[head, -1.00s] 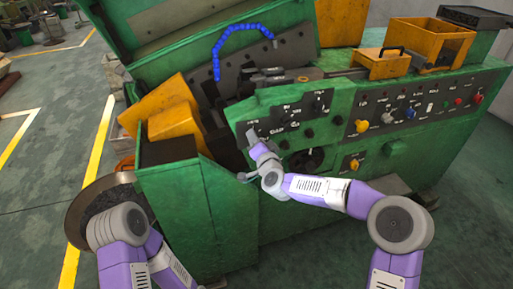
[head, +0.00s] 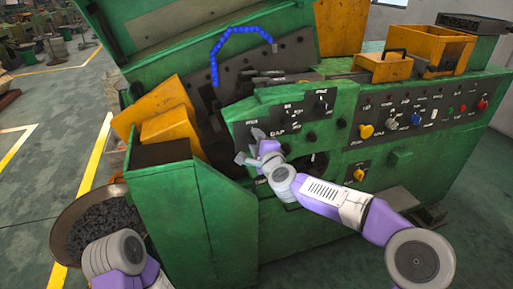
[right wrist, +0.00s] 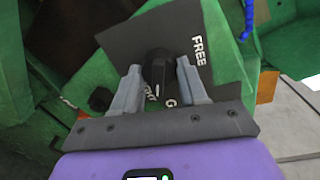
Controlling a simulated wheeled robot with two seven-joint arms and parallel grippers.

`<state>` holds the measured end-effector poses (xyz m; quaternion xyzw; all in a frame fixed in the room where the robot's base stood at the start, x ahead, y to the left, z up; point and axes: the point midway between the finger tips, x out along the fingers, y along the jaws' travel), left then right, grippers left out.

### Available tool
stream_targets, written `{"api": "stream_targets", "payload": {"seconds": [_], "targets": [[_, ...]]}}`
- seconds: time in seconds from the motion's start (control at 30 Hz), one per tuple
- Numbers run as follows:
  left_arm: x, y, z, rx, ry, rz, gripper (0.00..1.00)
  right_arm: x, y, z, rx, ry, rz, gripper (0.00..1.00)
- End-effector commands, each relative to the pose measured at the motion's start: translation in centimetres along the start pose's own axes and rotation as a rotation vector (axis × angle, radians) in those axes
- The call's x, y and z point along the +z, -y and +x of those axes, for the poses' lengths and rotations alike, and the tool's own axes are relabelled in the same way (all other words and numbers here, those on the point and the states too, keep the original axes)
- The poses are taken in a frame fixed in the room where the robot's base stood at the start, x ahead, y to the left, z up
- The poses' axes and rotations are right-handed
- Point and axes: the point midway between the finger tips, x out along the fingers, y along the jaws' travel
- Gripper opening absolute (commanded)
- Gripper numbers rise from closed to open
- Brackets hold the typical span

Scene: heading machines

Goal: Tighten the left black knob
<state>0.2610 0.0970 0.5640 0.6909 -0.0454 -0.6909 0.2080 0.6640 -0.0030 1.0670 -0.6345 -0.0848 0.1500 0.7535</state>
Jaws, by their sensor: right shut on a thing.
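The black knob (right wrist: 157,72) sits on a dark plate marked "FREE" (right wrist: 199,49) in the right wrist view. My right gripper (right wrist: 157,82) has one grey finger on each side of the knob and is shut on it. In the head view the right gripper (head: 249,146) is at the left end of the machine's dark panel, and its fingers and wrist hide the knob there. My left arm shows at the lower left of the head view, but its gripper is out of view.
The green machine (head: 228,215) fills the middle. More black knobs (head: 312,137) lie right of my gripper. A yellow knob (head: 366,131) and coloured buttons are farther right. Orange guards (head: 168,122) stand at the left, above a round bin (head: 66,205) of dark pieces.

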Motion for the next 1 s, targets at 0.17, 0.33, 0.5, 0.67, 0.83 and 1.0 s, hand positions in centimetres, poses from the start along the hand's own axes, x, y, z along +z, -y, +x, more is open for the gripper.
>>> {"api": "stream_targets", "payload": {"seconds": [0.17, 0.33, 0.5, 0.67, 0.83, 1.0], "targets": [[-0.04, 0.29, 0.79, 0.0, 0.0, 0.0, 0.43, 0.0, -0.17, 0.01, 0.0, 0.006, 0.066, 0.12], [-0.05, 0.37, 1.0, 0.0, 0.0, 0.0, 0.43, 0.01, -0.11, 0.01, 0.0, 0.007, 0.096, 0.12], [-0.05, 0.38, 1.03, 0.0, 0.0, 0.0, 0.43, 0.03, -0.06, 0.0, 0.0, 0.008, 0.104, 0.12], [-0.05, 0.38, 1.02, 0.0, 0.0, 0.0, 0.43, 0.03, -0.04, 0.0, 0.0, 0.008, 0.103, 0.12], [-0.05, 0.38, 1.02, 0.0, 0.0, 0.0, 0.43, 0.03, -0.04, 0.0, 0.0, 0.008, 0.103, 0.52], [-0.05, 0.38, 1.02, 0.0, 0.0, 0.0, 0.43, 0.01, -0.03, 0.01, -0.001, 0.008, 0.102, 0.68]]}}
